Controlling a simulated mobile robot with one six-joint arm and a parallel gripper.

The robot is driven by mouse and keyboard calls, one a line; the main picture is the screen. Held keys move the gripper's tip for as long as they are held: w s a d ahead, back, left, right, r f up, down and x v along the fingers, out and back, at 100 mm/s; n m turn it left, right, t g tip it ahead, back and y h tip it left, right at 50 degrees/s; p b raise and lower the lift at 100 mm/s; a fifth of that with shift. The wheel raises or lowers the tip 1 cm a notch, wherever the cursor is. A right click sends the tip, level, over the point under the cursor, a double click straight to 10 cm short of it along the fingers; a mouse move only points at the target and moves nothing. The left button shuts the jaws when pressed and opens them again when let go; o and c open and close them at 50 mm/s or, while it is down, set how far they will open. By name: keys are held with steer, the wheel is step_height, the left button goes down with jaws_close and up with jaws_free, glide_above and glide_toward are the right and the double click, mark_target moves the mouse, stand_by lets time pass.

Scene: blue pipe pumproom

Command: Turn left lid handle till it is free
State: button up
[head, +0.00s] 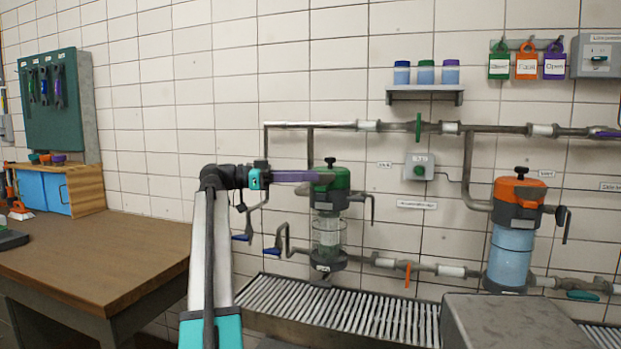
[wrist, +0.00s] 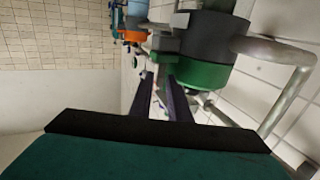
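The left housing has a green lid (head: 333,179) with a black knob on top, above a clear bowl (head: 328,232). A grey bent bar (head: 371,206), which looks like its lid handle, sticks out on the right and hangs down. My gripper (head: 316,177) reaches in from the left, its purple fingers at the lid's left side. In the wrist view the two dark fingers (wrist: 160,75) are apart with a gap between them. The green lid (wrist: 203,75) is just right of the fingertips. A grey block (wrist: 165,44) lies beyond them. Contact cannot be told.
A second housing with an orange lid (head: 519,189) stands to the right. Pipes (head: 390,126) run along the tiled wall above and below. A slatted grate (head: 345,310) and a grey box (head: 515,322) are in front. A wooden bench (head: 100,255) stands at left.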

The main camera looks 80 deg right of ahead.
steer(key=shift+s+d, duration=0.1)
steer(key=shift+s, duration=0.4)
jaws_close()
